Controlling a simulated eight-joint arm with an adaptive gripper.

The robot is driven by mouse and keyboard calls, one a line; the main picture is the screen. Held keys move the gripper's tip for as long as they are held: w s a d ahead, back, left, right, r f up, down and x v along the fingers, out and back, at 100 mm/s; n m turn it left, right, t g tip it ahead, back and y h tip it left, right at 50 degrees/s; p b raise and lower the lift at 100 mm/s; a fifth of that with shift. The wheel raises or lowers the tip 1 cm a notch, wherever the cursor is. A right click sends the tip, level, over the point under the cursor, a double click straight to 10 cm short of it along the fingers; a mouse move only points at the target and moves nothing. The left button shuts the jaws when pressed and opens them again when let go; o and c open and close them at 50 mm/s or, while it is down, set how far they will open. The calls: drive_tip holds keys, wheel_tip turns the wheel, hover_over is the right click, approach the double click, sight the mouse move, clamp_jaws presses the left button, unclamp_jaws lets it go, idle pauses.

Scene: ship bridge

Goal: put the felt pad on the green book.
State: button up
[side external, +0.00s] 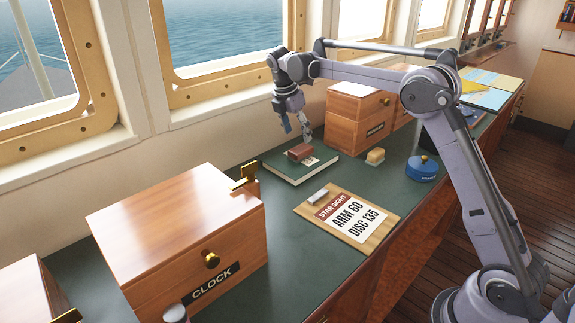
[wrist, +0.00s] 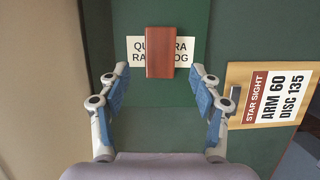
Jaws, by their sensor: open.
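The green book (side external: 278,169) lies flat on the dark green desk top; in the wrist view its cover (wrist: 184,92) carries a white label. A reddish-brown rectangular block or pad (side external: 300,151) rests flat on the book, over the middle of that label; it also shows in the wrist view (wrist: 160,52). I cannot tell from its surface whether it is the felt pad. A small tan block (side external: 375,157) stands on the desk right of the book. My gripper (side external: 298,128) is open and empty above the book, its fingers apart and clear of the brown piece.
A "STAR SIGHT" board (side external: 386,213) with a small pale piece (side external: 318,196) lies in front of the book. A blue round tin (side external: 422,172) stands to the right. A wooden "CLOCK" box (side external: 180,220) stands left, and another wooden box (side external: 350,108) behind. Windows line the back.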

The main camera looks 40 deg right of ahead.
drive_tip(key=s+a+r+m+t, duration=0.2)
drive_tip(key=s+a+r+m, duration=0.3)
drive_tip(key=r, duration=0.4)
drive_tip(key=s+a+f+m+t+y, duration=0.1)
drive_tip(key=s+a+f+m, duration=0.2)
drive_tip(key=s, duration=0.5)
drive_tip(key=s+a+f+m+t+y, duration=0.1)
drive_tip(key=s+a+f+m+t, duration=0.1)
drive_tip(key=s, duration=0.6)
drive_tip(key=s+a+f+m+t+y, duration=0.1)
drive_tip(key=s+a+f+m+t, duration=0.1)
drive_tip(key=s+f+m, duration=0.3)
drive_tip(key=s+a+m, duration=0.1)
drive_tip(key=s+m, duration=0.2)
drive_tip(key=shift+s+a+f, duration=0.15)
drive_tip(key=shift+a+f, duration=0.1)
drive_tip(key=shift+a, duration=0.15)
